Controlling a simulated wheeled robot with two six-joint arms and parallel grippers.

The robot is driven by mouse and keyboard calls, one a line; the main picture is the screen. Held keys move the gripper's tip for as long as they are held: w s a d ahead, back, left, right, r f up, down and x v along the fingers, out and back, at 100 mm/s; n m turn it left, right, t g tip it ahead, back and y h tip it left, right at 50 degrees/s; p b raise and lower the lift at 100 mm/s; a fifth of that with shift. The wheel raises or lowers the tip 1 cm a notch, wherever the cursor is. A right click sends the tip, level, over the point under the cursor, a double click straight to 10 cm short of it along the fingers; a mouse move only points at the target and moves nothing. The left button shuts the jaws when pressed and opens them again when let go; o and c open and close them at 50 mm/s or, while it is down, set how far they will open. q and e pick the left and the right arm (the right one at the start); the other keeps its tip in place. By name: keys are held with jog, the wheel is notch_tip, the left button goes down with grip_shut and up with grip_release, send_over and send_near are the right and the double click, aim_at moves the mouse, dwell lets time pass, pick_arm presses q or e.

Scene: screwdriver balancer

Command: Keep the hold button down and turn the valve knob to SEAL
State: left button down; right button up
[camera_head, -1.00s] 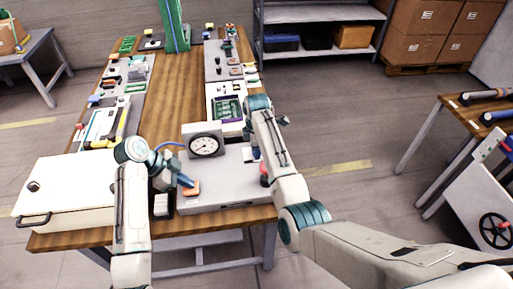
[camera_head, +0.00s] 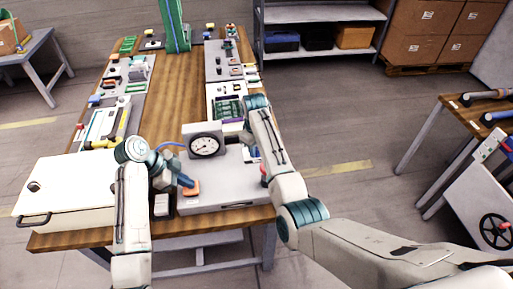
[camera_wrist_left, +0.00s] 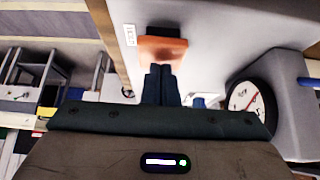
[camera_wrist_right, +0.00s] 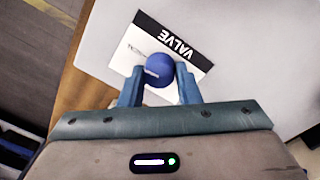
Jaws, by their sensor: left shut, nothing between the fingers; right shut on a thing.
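The orange hold button (camera_head: 191,188) is at the front of the grey box (camera_head: 215,200). It shows as an orange block in the left wrist view (camera_wrist_left: 162,48). My left gripper (camera_wrist_left: 160,70) is shut and empty, its fingertips against the button; how far the button is down cannot be told. The valve knob (camera_wrist_right: 159,68) is round and blue, beside a card (camera_wrist_right: 178,46) marked VALVE. My right gripper (camera_wrist_right: 158,78) is shut on the knob, one finger on each side. The smaller print on the card is unreadable, and I cannot see where SEAL is.
A round gauge (camera_head: 205,145) stands at the back of the box, right of my left gripper. A white case (camera_head: 70,190) with a black handle lies to the left. Several parts and trays line the table's far sides; the wooden middle strip (camera_head: 177,90) is clear.

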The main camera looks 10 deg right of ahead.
jog(key=shift+m, duration=0.6)
jog(key=o, duration=1)
jog(key=r, duration=1.2)
jog(key=shift+s+a, duration=0.2)
jog(key=shift+r, duration=0.1)
pick_arm(q)
notch_tip(320, 180, up, 7)
jog(key=p, duration=0.6)
jog(key=shift+p, duration=0.35)
pick_arm(e)
notch_tip(320, 180, up, 6)
jog(key=shift+r, duration=0.25)
